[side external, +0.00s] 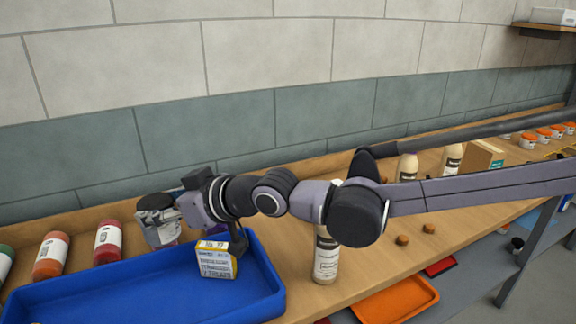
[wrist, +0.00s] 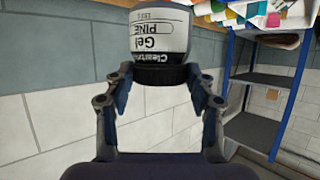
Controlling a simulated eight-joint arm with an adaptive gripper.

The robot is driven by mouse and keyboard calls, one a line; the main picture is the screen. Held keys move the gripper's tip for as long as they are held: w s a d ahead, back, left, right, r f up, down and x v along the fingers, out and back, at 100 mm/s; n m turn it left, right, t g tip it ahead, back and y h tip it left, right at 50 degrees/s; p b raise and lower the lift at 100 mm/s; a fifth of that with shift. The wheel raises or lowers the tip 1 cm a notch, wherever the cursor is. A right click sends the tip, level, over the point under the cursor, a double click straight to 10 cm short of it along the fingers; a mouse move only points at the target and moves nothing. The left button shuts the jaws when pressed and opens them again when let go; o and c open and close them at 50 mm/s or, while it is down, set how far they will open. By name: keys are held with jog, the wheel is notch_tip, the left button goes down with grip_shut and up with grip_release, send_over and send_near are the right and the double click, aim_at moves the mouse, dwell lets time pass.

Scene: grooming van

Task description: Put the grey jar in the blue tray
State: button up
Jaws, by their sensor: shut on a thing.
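The grey jar (wrist: 160,37) has a white label reading "Gel PINE" and a black lid. It fills the top middle of the wrist view and appears upside down there. My gripper (wrist: 160,80) is shut on the jar, with a finger on each side near the lid. In the side view my gripper (side external: 160,212) holds the jar (side external: 162,233) above the back part of the blue tray (side external: 130,302). The exact height of the jar over the tray is hard to tell.
A yellow and white box (side external: 217,261) stands in the tray's right part. Red (side external: 108,243) and orange (side external: 50,256) bottles stand behind the tray. A cream bottle (side external: 326,258) stands to its right. An orange tray (side external: 396,300) lies lower down.

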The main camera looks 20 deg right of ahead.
aim_at(174, 230)
notch_tip(174, 230, down, 5)
jog(key=shift+a+f, duration=0.1)
jog(key=shift+s+a+f, duration=0.6)
jog(key=shift+a+f, duration=1.2)
jog(key=shift+f, duration=0.05)
jog(key=shift+s+a+f, duration=0.65)
jog(key=shift+a+f, duration=1.2)
jog(key=shift+f, duration=0.05)
jog(key=shift+s+a+f, duration=0.6)
jog(key=shift+a+f, duration=1.2)
jog(key=shift+f, duration=0.05)
jog(key=o, duration=1.4)
jog(key=shift+f, duration=0.15)
jog(key=shift+d+r, duration=0.1)
jog(key=shift+r, duration=0.1)
jog(key=v, duration=1.2)
